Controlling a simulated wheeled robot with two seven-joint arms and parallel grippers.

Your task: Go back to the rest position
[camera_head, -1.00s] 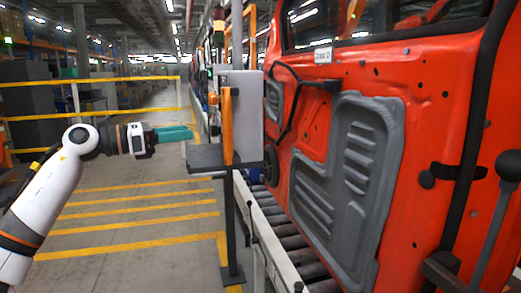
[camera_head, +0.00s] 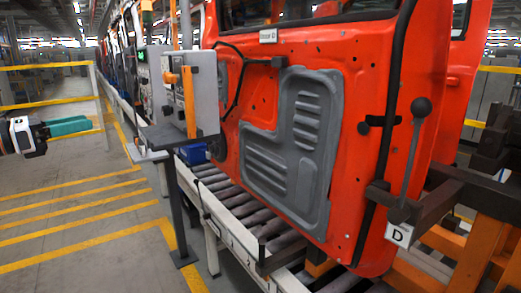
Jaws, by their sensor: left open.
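My left gripper (camera_head: 68,127) shows at the left edge of the head view, with teal fingers pointing right. It is open and nothing shows between its fingers. It is in free air over the floor, apart from the control stand and the door. Most of my left arm is outside the picture. My right gripper is not in view.
A red-orange car door (camera_head: 355,75) with a grey panel stands on a roller conveyor (camera_head: 232,205). A grey control box (camera_head: 205,90) with an orange handle stands on a post left of it. A black lever (camera_head: 414,145) is at the right. Yellow-striped floor (camera_head: 75,215) is clear.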

